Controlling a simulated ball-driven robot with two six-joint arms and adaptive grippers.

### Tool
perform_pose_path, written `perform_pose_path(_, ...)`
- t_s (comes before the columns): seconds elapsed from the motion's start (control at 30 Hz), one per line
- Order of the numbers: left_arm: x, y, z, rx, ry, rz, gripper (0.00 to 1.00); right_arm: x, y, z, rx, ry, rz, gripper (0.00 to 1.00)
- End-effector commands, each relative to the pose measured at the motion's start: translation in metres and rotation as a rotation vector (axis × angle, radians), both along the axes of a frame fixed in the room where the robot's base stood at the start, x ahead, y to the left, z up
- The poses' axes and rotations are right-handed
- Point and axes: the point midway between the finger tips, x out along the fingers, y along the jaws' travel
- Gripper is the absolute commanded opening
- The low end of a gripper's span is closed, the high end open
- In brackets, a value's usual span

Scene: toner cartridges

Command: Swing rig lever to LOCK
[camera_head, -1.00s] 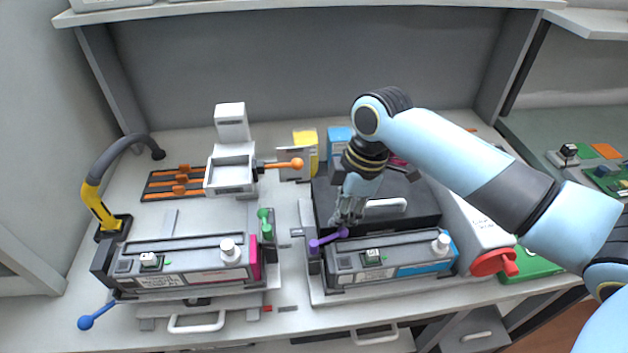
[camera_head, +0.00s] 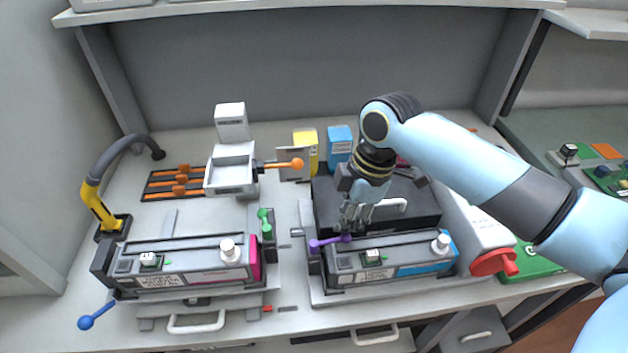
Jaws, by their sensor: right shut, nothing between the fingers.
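A purple lever (camera_head: 328,241) sits at the left end of the right rig (camera_head: 312,284), which holds a toner cartridge (camera_head: 385,262) with a cyan label and a white knob. The lever lies nearly level, its knob end pointing right. My right gripper (camera_head: 352,226) points down just above and behind the lever's knob end, its fingers closed and empty. The fingertips are very near the knob; I cannot tell whether they touch it. No LOCK marking is readable. My left gripper is not in view.
A black box (camera_head: 330,200) stands behind the right rig. A white bottle with a red cap (camera_head: 492,262) lies to the right.

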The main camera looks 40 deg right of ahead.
Motion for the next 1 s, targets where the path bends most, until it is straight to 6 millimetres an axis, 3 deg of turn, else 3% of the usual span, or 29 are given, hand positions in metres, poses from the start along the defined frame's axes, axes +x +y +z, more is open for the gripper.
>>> perform_pose_path(0.23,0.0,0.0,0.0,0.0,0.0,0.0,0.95,-0.003,0.0,0.004,0.0,0.0,0.001,0.0)
perform_pose_path(1.0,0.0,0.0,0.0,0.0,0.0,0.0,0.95,-0.002,0.0,0.068,-0.001,0.0,0.0,0.0)
